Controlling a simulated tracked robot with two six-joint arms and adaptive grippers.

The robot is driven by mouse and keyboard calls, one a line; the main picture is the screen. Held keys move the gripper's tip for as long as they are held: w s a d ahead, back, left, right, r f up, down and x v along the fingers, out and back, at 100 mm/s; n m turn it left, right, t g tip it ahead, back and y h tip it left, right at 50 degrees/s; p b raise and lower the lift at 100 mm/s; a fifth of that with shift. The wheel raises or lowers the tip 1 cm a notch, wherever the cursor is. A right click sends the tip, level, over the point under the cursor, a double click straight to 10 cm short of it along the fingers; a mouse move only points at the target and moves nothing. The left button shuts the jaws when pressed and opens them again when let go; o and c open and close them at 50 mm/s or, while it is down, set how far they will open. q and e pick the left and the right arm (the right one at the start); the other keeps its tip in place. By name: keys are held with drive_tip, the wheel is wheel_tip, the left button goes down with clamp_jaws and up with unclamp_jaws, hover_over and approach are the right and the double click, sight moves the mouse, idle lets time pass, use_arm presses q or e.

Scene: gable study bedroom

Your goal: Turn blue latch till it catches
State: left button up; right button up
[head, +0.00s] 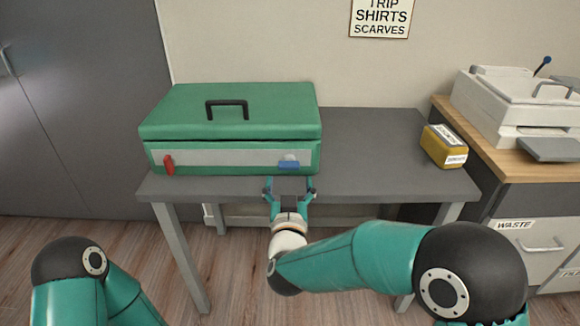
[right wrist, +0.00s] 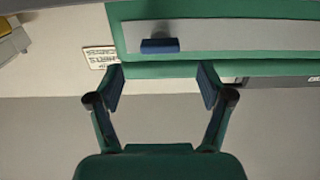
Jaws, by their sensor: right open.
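The green case (head: 230,112) stands shut on the grey desk, with a pale strip along its front. The blue latch (head: 289,164) sits at the right end of the strip, its bar lying level. The red latch (head: 168,164) at the left end stands upright. My right gripper (head: 289,188) is open and empty in front of the blue latch, its fingers spread to either side. In the right wrist view, the blue latch (right wrist: 160,46) lies beyond the fingertips, between them and apart from both. My left gripper is out of view; only part of my left arm shows.
The grey desk (head: 375,150) is clear between the case and a yellow box (head: 444,147) at its right end. A wooden-topped cabinet with a white printer (head: 515,105) stands at the right. Grey cupboard doors (head: 70,100) are at the left.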

sight(289, 169)
drive_tip(key=w, duration=0.7)
drive_tip(key=shift+w, duration=0.15)
drive_tip(key=shift+c, duration=0.3)
drive_tip(key=c, duration=1.1)
drive_tip(key=shift+d, duration=0.1)
drive_tip(key=shift+b, duration=0.3)
